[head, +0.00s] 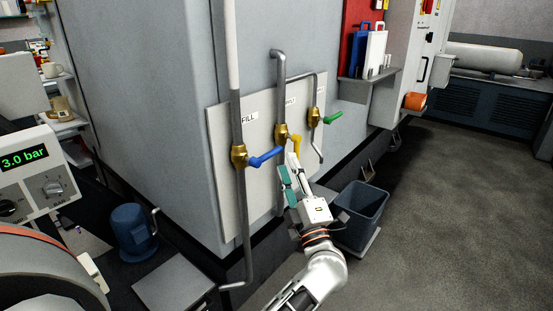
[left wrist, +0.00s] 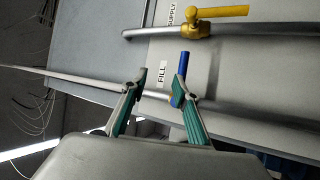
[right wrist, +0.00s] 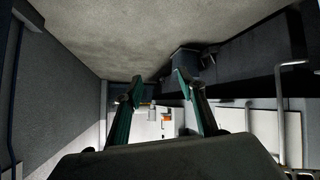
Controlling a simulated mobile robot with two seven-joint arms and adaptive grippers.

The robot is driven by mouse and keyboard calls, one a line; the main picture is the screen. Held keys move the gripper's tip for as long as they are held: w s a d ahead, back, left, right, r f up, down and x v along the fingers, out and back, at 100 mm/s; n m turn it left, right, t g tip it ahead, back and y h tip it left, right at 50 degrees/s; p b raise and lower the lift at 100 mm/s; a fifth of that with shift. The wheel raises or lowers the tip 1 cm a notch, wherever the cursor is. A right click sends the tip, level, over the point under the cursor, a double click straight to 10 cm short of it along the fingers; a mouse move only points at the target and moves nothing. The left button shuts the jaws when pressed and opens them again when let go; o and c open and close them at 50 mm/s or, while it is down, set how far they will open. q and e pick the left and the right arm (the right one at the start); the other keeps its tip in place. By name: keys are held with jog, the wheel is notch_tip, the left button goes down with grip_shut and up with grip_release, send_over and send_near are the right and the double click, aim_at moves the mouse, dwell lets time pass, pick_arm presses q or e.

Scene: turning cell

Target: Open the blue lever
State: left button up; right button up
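The blue lever (head: 266,157) points right from the brass valve (head: 238,156) on the pipe beside the FILL label. My left gripper (head: 286,172) is just to the right of the lever's free end in the head view. In the left wrist view, my left gripper (left wrist: 159,86) is open. The blue lever (left wrist: 184,66) shows there at the right fingertip, partly hidden by it; I cannot tell if they touch. My right gripper (right wrist: 160,88) is open and empty in the right wrist view, and outside the head view.
A yellow lever (head: 296,145) hangs on the middle SUPPLY pipe, close behind my left gripper. A green lever (head: 333,117) is on the third pipe. A dark bin (head: 362,215) stands below on the right. A gauge box (head: 35,172) reading 3.0 bar is at left.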

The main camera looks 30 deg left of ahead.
aim_at(273, 150)
pick_arm(q)
jog(key=w+a+n+g, duration=0.1)
jog(key=w+a, duration=0.1)
jog(key=a, duration=0.1)
jog(key=w+a+n+g, duration=0.1)
jog(key=a+n+g, duration=0.1)
jog(key=a, duration=0.1)
jog(key=w+a+n+g+b, duration=0.1)
jog(key=w+a+g, duration=0.1)
jog(key=a, duration=0.1)
jog(key=shift+w+f+h, duration=0.2)
jog(key=shift+w+h, duration=0.1)
jog(key=shift+h, duration=0.1)
grip_shut()
